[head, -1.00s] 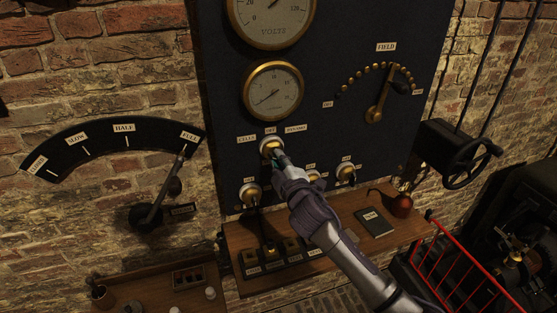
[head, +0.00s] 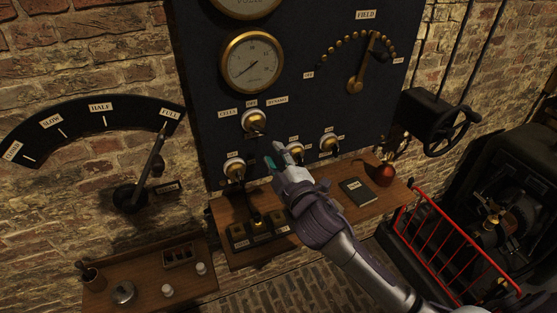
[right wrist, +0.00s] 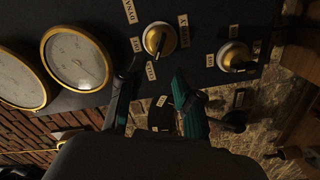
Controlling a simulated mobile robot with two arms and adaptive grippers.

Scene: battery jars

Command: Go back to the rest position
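My right gripper (head: 277,160) is in front of the dark switch panel, below and right of the top rotary knob (head: 254,121) with its brass ring. It is apart from that knob. In the right wrist view, the two dark teal-edged fingers (right wrist: 157,100) are spread with nothing seen between them. A brass-ringed knob (right wrist: 160,40) lies beyond the fingertips there, and another knob (right wrist: 234,57) is to its right. The top knob's labels include CELLS and DYNAMO. My left gripper is not in view.
A wooden shelf (head: 330,216) below the panel holds a dark book (head: 356,190) and a reddish flask (head: 382,174). A red railing (head: 455,250) and a handwheel (head: 447,132) stand at the right. A lever (head: 150,170) and small side table (head: 205,276) are at the left.

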